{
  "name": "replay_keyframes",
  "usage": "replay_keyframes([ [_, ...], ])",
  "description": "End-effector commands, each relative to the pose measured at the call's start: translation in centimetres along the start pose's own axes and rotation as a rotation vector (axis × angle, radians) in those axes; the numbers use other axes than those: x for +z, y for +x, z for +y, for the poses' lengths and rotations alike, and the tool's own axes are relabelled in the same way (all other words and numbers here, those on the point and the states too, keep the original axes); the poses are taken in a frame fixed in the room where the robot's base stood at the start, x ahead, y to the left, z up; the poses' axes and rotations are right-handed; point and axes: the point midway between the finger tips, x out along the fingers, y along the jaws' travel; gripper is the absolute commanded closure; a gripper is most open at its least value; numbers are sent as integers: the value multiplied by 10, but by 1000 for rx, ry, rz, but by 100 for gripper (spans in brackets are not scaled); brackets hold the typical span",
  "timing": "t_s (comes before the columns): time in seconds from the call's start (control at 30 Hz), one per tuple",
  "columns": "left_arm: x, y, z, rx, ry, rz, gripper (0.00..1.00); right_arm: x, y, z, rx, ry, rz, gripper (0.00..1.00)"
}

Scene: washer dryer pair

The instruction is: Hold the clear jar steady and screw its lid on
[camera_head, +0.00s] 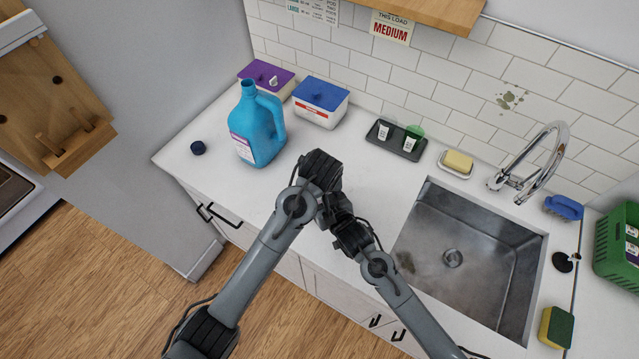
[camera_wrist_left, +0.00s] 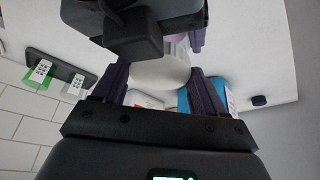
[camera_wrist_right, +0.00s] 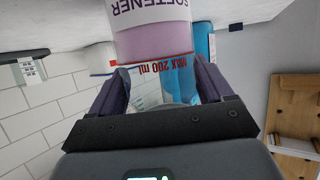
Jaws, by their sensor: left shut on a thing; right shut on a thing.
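The clear jar (camera_wrist_right: 155,42) has pinkish-purple contents, a SOFTENER label and a red "MAX 200 ml" mark in the right wrist view. My right gripper (camera_wrist_right: 160,72) is shut on it. The white round lid (camera_wrist_left: 160,70) lies between the fingers of my left gripper (camera_wrist_left: 155,80), which is shut on it. A pinkish part of the jar shows just beyond it. In the head view my left gripper (camera_head: 320,180) and my right gripper (camera_head: 350,235) are close together over the counter and hide jar and lid. How the lid sits on the jar is hidden.
A blue jug (camera_head: 256,128) stands behind my grippers, with a dark cap (camera_head: 198,148) left of it. White tubs with purple (camera_head: 267,76) and blue (camera_head: 321,96) lids and a dark tray (camera_head: 396,140) line the wall. The sink (camera_head: 450,255) is right of my grippers.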

Motion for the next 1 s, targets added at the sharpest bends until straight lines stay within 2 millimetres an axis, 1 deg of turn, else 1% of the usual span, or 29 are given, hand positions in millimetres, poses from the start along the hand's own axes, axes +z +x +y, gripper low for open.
replay_keyframes([
  [0.43, 4, 9, 0, 0, 0, 0, 56, 2, 0, 1, 1, -1, -3, 75],
  [0.47, 3, 8, 0, 1, 0, 1, 24, 2, 0, 1, 1, -1, -3, 100],
  [0.6, 3, 8, 0, 0, 0, 0, 3, 2, 0, 0, 1, -1, -3, 100],
  [0.87, 3, 7, 1, 2, 1, 1, 3, 2, 0, -1, -2, -2, -3, 100],
  [1.0, -1, -3, 2, 3, 1, 3, 3, 2, 0, -1, -2, -2, -3, 100],
])
